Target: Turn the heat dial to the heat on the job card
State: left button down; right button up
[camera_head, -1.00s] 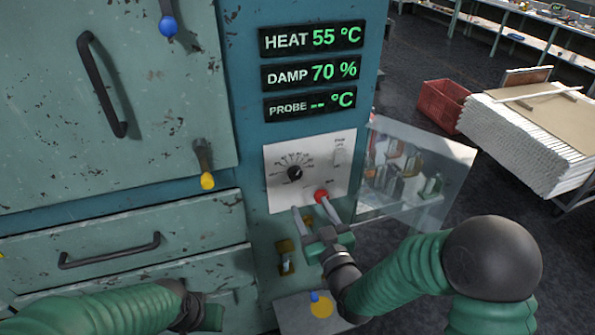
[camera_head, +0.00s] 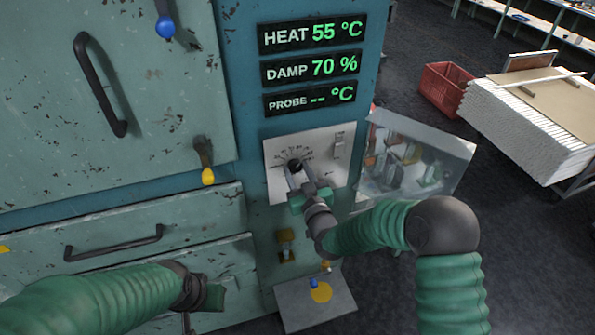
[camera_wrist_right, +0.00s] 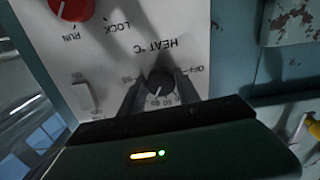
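The heat dial (camera_head: 295,165) is a small black knob on a white panel (camera_head: 325,155) with a printed scale. In the right wrist view the dial (camera_wrist_right: 160,84) is seen upside down, under the label HEAT °C. My right gripper (camera_head: 297,177) is at the dial, its fingers on either side of the knob. In the wrist view, narrow gaps seem to show between knob and fingers, so the gripper (camera_wrist_right: 160,88) looks open. The heat display (camera_head: 312,35) reads 55 °C. My left gripper (camera_head: 208,296) is low at left, fingers mostly hidden. I see no job card.
A red knob (camera_wrist_right: 72,8) beside RUN and LOCK marks shows in the wrist view; a white switch (camera_wrist_right: 84,97) is near it. A clear panel (camera_head: 425,160) juts out right of the controls. A small grey shelf (camera_head: 340,298) is below.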

grip_shut()
jog(key=shift+f+m+b, duration=0.25)
jog(key=shift+m+b, duration=0.55)
jog(key=shift+b, duration=0.4)
jog(key=shift+r+m+b, duration=0.1)
jog(key=shift+m+b, duration=0.25)
jog(key=shift+m, duration=0.15)
jog(key=shift+r, duration=0.1)
jog(key=shift+a+r, duration=0.1)
jog(key=shift+r, duration=0.05)
jog(key=shift+o, duration=1.7)
grip_release()
jog(key=shift+o, duration=1.1)
jog(key=shift+s, duration=0.15)
